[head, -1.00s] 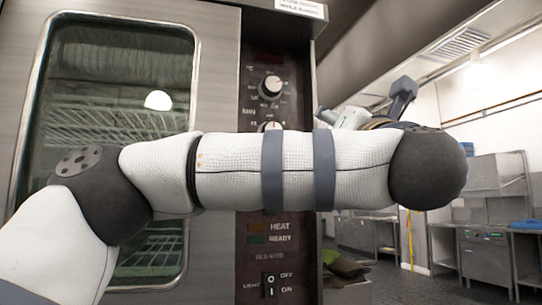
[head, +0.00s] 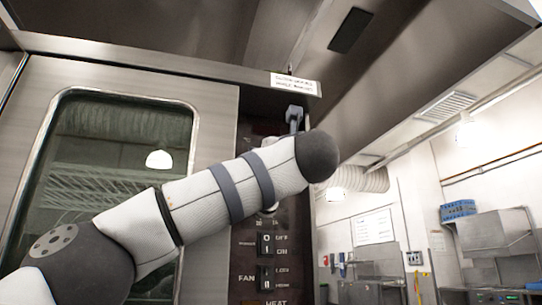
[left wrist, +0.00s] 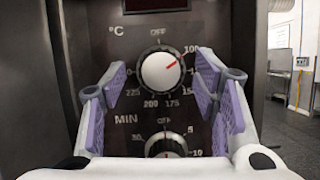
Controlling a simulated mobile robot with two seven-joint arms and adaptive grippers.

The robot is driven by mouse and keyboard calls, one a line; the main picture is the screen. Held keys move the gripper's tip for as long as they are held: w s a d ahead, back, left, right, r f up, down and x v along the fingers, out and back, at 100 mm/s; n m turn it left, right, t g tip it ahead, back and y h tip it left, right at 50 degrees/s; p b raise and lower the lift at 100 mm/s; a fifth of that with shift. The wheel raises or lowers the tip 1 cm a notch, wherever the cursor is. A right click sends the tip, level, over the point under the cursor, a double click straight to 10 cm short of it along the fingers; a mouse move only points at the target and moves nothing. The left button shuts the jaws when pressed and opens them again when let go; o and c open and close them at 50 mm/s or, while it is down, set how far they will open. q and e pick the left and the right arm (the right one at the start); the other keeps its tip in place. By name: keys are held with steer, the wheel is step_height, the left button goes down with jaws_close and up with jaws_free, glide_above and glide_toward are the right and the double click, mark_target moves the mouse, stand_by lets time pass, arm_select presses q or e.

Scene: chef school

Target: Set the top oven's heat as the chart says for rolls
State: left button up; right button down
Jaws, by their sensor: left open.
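The top oven's heat knob (left wrist: 161,72) is round and white with a red pointer, under a °C mark. Its pointer is turned up and right, toward the 100 mark. OFF is at the top; 175, 200 and 225 run along the bottom. My left gripper (left wrist: 160,78) is open, with one purple-padded finger on each side of the knob and gaps between. In the head view only a grey part of this gripper (head: 294,116) shows at the panel's top; my arm hides the knob. A small label (head: 296,83) above the panel is too small to read.
A second knob (left wrist: 166,147), marked MIN, sits just below. Switches (head: 266,244) are lower on the panel. The oven door (head: 215,110) with its window is at left. A posted sheet (head: 373,227) on the far wall is unreadable. Open room lies right of the oven.

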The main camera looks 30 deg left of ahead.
arm_select(q)
steer(key=c, duration=1.2)
steer(key=shift+o, duration=0.2)
steer(key=shift+m, duration=0.4)
steer(key=shift+s+a+m+t+h, duration=0.1)
steer(key=shift+m+t+h, duration=0.5)
steer(key=shift+m, duration=0.85)
steer(key=shift+m+t+h, duration=0.25)
steer(key=shift+m+h, duration=0.55)
steer(key=shift+m, duration=0.7)
steer(key=shift+s+a+m+t+h, duration=0.1)
steer(key=shift+m+t+h, duration=0.5)
steer(key=shift+m, duration=1.15)
steer(key=o, duration=1.2)
steer(key=shift+c, duration=0.2)
